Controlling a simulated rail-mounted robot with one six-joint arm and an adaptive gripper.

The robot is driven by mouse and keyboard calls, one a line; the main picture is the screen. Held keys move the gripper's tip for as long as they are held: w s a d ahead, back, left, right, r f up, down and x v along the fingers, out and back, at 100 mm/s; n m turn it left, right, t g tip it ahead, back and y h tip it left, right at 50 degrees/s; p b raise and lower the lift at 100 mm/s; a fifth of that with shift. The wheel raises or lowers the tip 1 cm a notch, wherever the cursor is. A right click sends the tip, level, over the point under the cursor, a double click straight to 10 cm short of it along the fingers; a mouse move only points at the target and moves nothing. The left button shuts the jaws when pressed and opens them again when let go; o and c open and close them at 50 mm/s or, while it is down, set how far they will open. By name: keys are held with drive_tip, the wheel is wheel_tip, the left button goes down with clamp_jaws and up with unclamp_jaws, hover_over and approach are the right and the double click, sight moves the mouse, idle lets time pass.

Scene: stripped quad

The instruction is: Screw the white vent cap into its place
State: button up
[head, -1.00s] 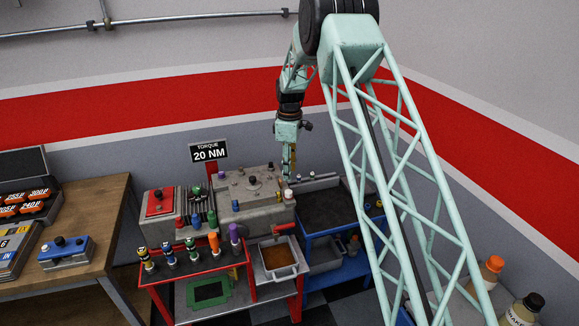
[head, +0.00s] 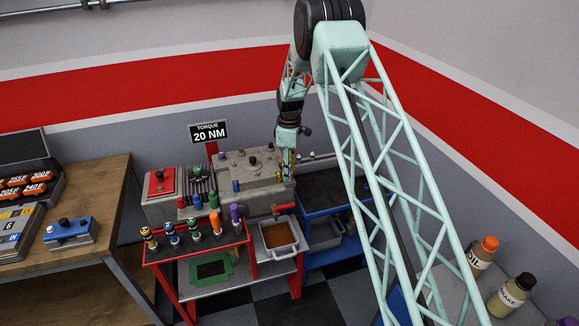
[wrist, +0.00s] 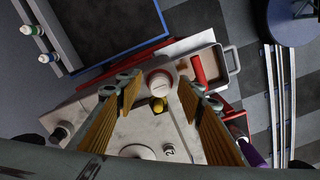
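The white vent cap (wrist: 160,80) is a small round white piece with a reddish mark, at the end of the grey engine block (wrist: 118,128) in the wrist view. My gripper (wrist: 160,92) points down over that end, its two tan ribbed fingers on either side of the cap with gaps between; it looks open. In the head view my gripper (head: 288,172) is at the block's right front corner (head: 268,202), and the cap is too small to make out there. I cannot tell how deep the cap sits.
A drain pan (head: 279,237) and a red handle (head: 284,208) lie just in front. A blue cart (head: 335,226) stands to the right.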

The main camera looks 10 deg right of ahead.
drive_tip(key=shift+f, duration=0.3)
drive_tip(key=c, duration=1)
drive_tip(key=shift+m, duration=0.4)
drive_tip(key=shift+m+b, duration=0.5)
drive_tip(key=shift+m, duration=0.1)
drive_tip(key=shift+m, duration=0.4)
drive_tip(key=shift+s+m+b, duration=0.1)
drive_tip(key=shift+m+b, duration=0.4)
drive_tip(key=shift+m, duration=0.2)
drive_tip(key=shift+m, duration=0.3)
